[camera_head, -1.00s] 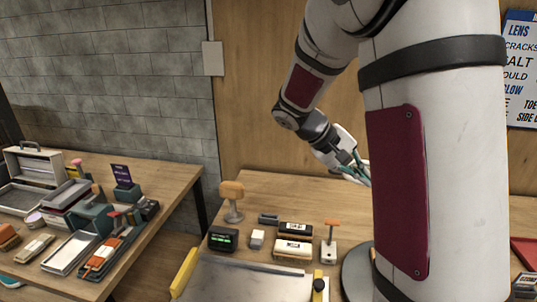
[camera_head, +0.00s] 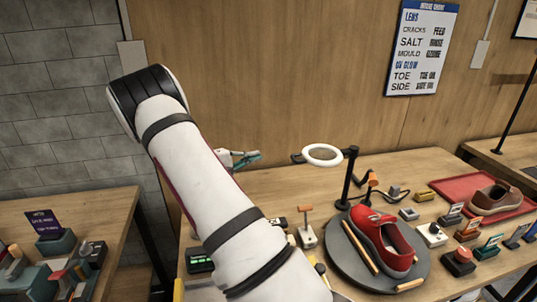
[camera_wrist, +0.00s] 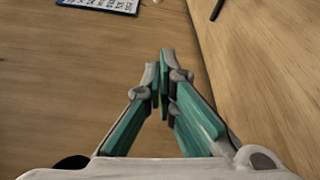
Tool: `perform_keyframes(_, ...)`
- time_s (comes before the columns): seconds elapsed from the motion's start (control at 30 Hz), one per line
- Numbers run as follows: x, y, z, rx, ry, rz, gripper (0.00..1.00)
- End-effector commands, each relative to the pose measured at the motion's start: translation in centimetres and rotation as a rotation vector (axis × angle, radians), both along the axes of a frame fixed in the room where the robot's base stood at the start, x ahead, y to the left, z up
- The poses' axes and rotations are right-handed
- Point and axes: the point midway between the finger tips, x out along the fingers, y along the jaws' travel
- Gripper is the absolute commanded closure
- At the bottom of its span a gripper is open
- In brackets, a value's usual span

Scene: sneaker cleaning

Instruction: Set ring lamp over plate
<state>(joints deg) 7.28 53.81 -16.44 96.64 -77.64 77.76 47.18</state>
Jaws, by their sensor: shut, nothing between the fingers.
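A red sneaker (camera_head: 383,241) stands on the plate, beside wooden sticks. My gripper (camera_head: 256,156) is left of the ring, apart from it, with its teal fingers together and empty. In the wrist view my gripper (camera_wrist: 163,80) points at bare wood, with no lamp in sight.
A red tray (camera_head: 462,190) with a brown shoe (camera_head: 495,199) lies at the back right. Several small blocks and label cards stand right of the plate. A stamp-like tool (camera_head: 306,235) stands left of it. A sign (camera_head: 422,48) hangs on the wooden wall close behind.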

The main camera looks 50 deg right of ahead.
Motion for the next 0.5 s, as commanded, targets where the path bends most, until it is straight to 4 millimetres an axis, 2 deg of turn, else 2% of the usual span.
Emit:
perform_keyframes(0.33, 0.0, -0.1, 0.0, -0.001, 0.000, 0.000, 1.00)
perform_keyframes(0.5, -0.6, -1.3, 0.0, 0.000, 0.000, -0.002, 1.00)
